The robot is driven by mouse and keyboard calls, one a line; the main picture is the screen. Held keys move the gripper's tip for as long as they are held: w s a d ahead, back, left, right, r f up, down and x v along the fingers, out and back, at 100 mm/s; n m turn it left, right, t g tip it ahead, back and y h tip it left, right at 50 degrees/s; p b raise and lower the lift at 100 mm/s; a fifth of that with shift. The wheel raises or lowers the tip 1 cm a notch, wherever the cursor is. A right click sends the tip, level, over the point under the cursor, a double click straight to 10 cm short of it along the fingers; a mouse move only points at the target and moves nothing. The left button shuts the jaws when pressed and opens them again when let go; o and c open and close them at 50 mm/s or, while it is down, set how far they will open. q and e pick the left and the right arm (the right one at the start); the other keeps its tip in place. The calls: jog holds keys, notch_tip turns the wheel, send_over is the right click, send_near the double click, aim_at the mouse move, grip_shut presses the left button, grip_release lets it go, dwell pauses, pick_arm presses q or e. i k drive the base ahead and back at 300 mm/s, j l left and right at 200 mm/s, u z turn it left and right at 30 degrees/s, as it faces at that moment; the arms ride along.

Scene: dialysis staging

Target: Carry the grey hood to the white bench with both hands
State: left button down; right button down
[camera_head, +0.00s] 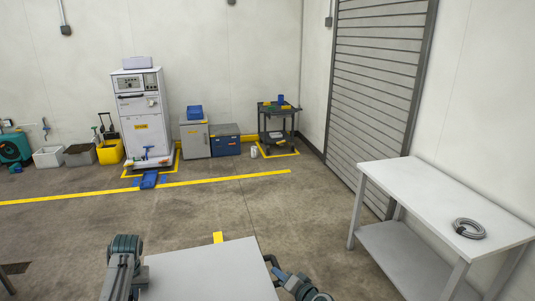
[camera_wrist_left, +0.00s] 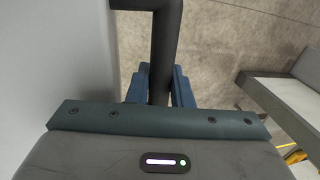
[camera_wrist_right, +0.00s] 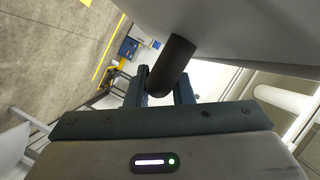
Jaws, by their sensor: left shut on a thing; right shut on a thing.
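The grey hood (camera_head: 205,275) is a pale box at the bottom middle of the head view, between my arms, with its lower part cut off. In the left wrist view my left gripper (camera_wrist_left: 160,85) is shut on a dark bar handle (camera_wrist_left: 160,45) beside the hood wall (camera_wrist_left: 65,50). My right gripper (camera_head: 284,276) is at the hood's right side by a dark handle (camera_head: 270,261). In the right wrist view its fingers close around that handle (camera_wrist_right: 172,65), under the hood (camera_wrist_right: 245,30). The white bench (camera_head: 425,190) stands at the right, apart from the hood.
A coiled grey hose (camera_head: 469,228) lies near the bench's front right; the rest of its top is bare. The bench has a lower shelf (camera_head: 405,262). A dialysis machine (camera_head: 142,115) and a dark cart (camera_head: 278,122) stand far back. Open floor (camera_head: 290,205) lies ahead.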

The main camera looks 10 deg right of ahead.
aim_at(418, 183)
jog(key=i+j+z, duration=0.1)
jog(key=i+z, duration=0.25)
jog(key=i, duration=0.6)
jog(key=i+z, duration=0.35)
jog(key=i, duration=0.15)
jog(key=i+z, duration=0.3)
jog(key=i, duration=0.2)
jog(key=i+j+z, duration=0.1)
jog(key=i+z, duration=0.35)
jog(key=i, duration=0.75)
jog(key=i+z, duration=0.3)
jog(key=i+j+z, duration=0.25)
jog(key=i+z, duration=0.1)
jog(key=z, duration=0.3)
